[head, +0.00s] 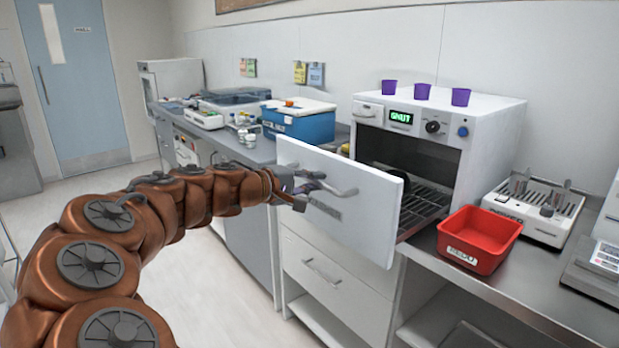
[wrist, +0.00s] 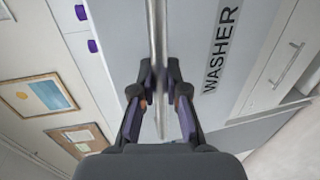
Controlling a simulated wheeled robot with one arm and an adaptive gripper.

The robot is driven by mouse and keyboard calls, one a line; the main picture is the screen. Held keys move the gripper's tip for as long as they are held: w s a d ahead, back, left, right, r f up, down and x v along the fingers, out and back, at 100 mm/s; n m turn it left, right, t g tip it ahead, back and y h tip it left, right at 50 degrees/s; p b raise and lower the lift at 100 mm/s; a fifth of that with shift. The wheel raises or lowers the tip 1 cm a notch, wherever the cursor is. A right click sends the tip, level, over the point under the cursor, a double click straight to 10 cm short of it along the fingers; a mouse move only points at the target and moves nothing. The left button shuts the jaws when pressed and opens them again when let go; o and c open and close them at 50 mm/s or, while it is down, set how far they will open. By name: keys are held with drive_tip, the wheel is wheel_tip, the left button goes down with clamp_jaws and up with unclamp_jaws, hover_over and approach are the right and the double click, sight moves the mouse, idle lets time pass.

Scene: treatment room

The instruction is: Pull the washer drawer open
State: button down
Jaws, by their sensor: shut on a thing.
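The washer (head: 480,130) is a white boxy machine on the counter, with a green-lit display and knobs on top of its open front. Its white drawer front (head: 370,215) stands out from the body, and the dark wire rack (head: 425,205) shows behind it. The drawer's bar handle (head: 335,190) is on the outer face; it also shows in the wrist view (wrist: 157,30), beside the label "WASHER" on the panel (wrist: 190,30). My gripper (head: 297,188) is at the handle's left part, its two fingers (wrist: 160,97) shut on the bar from both sides. Part of the handle is hidden by my fingers.
A red bin (head: 480,240) stands on the counter right of the drawer, close to its front. A test-tube-like rack unit (head: 533,208) is farther right. Several purple cups (head: 422,91) stand on the washer. A blue box (head: 298,122) is left. Floor before the cabinets is clear.

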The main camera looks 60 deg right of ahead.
drive_tip(key=shift+w+a, duration=0.2)
drive_tip(key=shift+a, duration=0.25)
drive_tip(key=c, duration=1.2)
unclamp_jaws()
drive_tip(key=shift+a, duration=0.1)
drive_tip(key=v, duration=1.1)
drive_tip(key=shift+w+a, duration=0.15)
drive_tip(key=shift+a, duration=0.25)
